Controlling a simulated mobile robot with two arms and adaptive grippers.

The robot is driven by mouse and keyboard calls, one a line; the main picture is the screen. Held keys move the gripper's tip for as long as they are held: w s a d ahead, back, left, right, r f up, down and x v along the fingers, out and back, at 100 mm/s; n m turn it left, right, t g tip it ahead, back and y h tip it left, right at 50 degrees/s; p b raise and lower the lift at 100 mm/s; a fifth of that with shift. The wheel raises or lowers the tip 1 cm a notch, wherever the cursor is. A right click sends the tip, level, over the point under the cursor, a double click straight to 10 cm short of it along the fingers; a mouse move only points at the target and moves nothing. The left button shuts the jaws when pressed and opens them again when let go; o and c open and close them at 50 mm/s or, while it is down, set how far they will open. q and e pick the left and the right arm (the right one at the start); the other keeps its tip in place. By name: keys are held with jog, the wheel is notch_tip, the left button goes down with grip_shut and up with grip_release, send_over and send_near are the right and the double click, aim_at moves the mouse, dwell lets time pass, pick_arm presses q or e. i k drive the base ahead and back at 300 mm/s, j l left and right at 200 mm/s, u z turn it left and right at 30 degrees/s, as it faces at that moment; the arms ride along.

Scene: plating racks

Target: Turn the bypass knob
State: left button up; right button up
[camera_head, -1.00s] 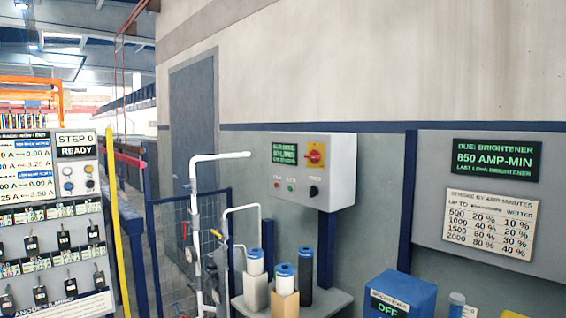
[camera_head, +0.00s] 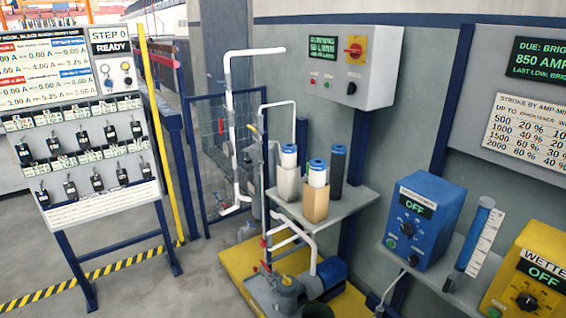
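No label reading "bypass" is legible, so I cannot tell which knob is the bypass knob. A grey wall control box (camera_head: 378,70) carries a green display, a red-and-yellow rotary switch (camera_head: 355,48), two small buttons and a black knob (camera_head: 352,88). White pipework (camera_head: 229,110) with valves stands left of it, running down to a pump (camera_head: 285,290) on a yellow base. The blue brightener box (camera_head: 450,210) reads OFF and has a black knob (camera_head: 407,229). The yellow wetter box (camera_head: 535,260) reads OFF and has a black knob (camera_head: 526,300). Neither gripper is in view.
A rack board (camera_head: 85,120) with several switches stands at left, beside a yellow post (camera_head: 158,120). A grey shelf (camera_head: 345,203) holds three filter cartridges. A blue-framed mesh fence (camera_head: 205,150) stands behind the pipes.

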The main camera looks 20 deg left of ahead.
aim_at(263, 243)
jog(key=i+j+u, duration=0.15)
jog(key=u, duration=0.85)
